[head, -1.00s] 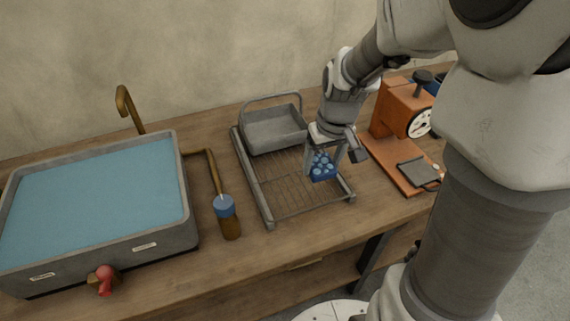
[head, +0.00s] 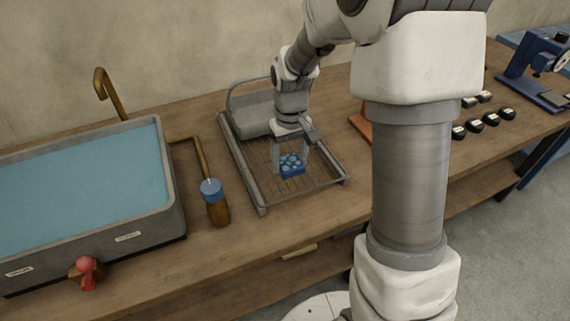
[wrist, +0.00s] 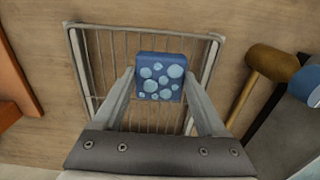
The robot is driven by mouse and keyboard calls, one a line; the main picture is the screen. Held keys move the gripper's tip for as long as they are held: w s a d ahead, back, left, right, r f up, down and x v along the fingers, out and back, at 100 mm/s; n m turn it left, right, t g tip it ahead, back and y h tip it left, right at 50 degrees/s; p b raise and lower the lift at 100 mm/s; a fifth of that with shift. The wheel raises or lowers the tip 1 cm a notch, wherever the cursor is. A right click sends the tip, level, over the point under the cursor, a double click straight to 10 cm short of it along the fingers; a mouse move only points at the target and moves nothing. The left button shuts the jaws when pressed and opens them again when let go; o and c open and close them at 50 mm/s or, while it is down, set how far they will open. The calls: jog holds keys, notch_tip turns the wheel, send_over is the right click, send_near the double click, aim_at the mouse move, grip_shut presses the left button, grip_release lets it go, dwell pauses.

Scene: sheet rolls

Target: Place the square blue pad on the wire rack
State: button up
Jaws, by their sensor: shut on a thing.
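The square blue pad (head: 291,172) has light blue round spots on its top. My gripper (head: 290,165) is shut on it, one finger on each side. The wire rack (head: 251,182) has a grey frame with thin bars, and the pad is over its front part. In the wrist view the pad (wrist: 160,88) sits between the fingertips, with the rack's bars (wrist: 113,48) around and behind it. I cannot tell whether the pad touches the bars or is a little above them.
A grey tray (head: 250,112) sits at the rack's back end. Several black items (head: 476,126) stand to the right, beyond my arm.

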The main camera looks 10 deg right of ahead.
aim_at(287, 169)
jog(key=shift+w+a+f, duration=0.2)
jog(key=shift+w+f, duration=0.2)
jog(key=shift+w, duration=0.15)
jog(key=shift+f+b, duration=0.35)
jog(key=shift+f, duration=1.6)
jog(key=shift+f, duration=0.15)
jog(key=o, duration=1.4)
jog(key=shift+c, duration=0.2)
